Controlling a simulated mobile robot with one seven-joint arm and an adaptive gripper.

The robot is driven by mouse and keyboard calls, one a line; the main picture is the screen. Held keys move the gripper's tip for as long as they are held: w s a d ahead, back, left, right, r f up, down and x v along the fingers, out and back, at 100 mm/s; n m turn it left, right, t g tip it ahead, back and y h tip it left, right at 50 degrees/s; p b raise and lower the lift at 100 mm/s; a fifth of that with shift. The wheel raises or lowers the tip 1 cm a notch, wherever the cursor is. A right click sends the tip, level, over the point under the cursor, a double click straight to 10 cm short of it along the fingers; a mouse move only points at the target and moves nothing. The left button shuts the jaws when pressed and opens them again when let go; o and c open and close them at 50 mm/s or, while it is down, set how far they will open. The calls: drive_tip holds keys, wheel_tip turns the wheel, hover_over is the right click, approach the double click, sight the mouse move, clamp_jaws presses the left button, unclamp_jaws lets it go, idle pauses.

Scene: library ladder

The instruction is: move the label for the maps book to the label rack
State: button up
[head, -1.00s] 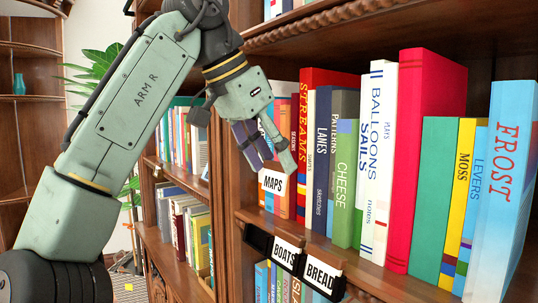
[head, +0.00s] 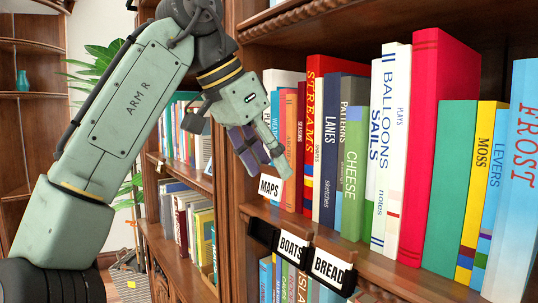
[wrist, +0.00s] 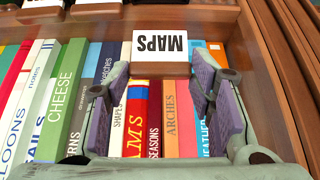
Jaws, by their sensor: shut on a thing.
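The white MAPS label (head: 270,188) is in my gripper (head: 268,168), in front of the books at the left end of the shelf. In the wrist view the label (wrist: 160,46) sits between the fingertips of my gripper (wrist: 160,72), its lettering upside down. The black label rack (head: 262,233) runs along the shelf's front edge, below the label and apart from it. Its left place looks empty. The BOATS label (head: 292,248) and the BREAD label (head: 331,268) stand in it to the right. I cannot pick out a maps book.
Upright books, among them STREAMS (head: 309,130), CHEESE (head: 353,175) and FROST (head: 515,190), fill the shelf behind the label. A wooden upright (head: 228,180) stands left of the rack. More books fill the shelf below. Open air lies in front of the shelf edge.

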sight(269, 188)
drive_tip(key=shift+s+a+f+b, duration=0.15)
drive_tip(key=shift+f+b, duration=0.2)
drive_tip(key=shift+f, duration=0.45)
drive_tip(key=shift+a+f+b, duration=0.1)
drive_tip(key=shift+f+b, duration=0.25)
drive_tip(key=shift+f, duration=0.4)
drive_tip(key=shift+p, duration=1.25)
idle(0.5)
drive_tip(key=shift+s+a+f+b, duration=0.2)
drive_tip(key=shift+f+b, duration=0.35)
drive_tip(key=shift+f, duration=0.45)
drive_tip(key=shift+s+a+f+b, duration=0.15)
drive_tip(key=shift+f+b, duration=0.35)
drive_tip(key=shift+f, duration=0.5)
drive_tip(key=o, duration=1.1)
drive_tip(key=shift+w, duration=0.1)
drive_tip(key=v, duration=0.7)
drive_tip(key=shift+a+r, duration=0.1)
drive_tip(key=shift+r, duration=0.15)
